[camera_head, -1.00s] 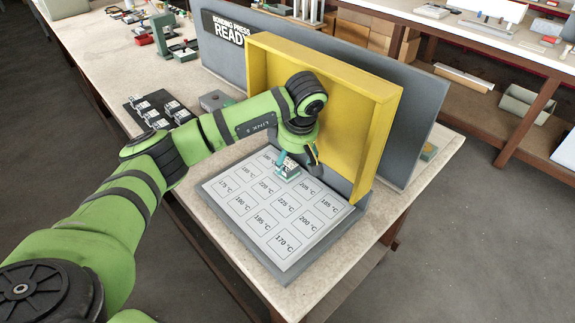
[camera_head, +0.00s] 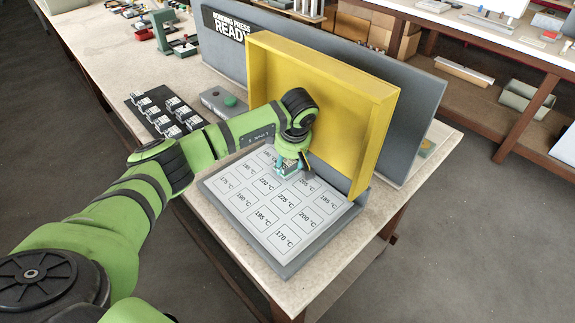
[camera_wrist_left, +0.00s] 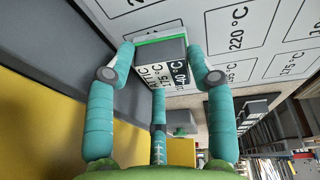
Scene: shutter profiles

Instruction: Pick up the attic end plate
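The attic end plate (camera_wrist_left: 160,62) is a small block with a green edge. Its white and black label is partly covered, with letters ending in "TIC" and "°C" figures readable in the left wrist view. In the head view it (camera_head: 289,168) sits on the grey press bed (camera_head: 284,238), among the printed temperature cells. My left gripper (camera_head: 290,161) reaches down over it. My right gripper is out of view.
A yellow press frame (camera_head: 375,115) and grey panel (camera_head: 425,115) stand close behind the gripper. A black tray (camera_head: 165,128) of several small plates and a grey box with a green button (camera_head: 228,100) are to the left. The front of the bed is clear.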

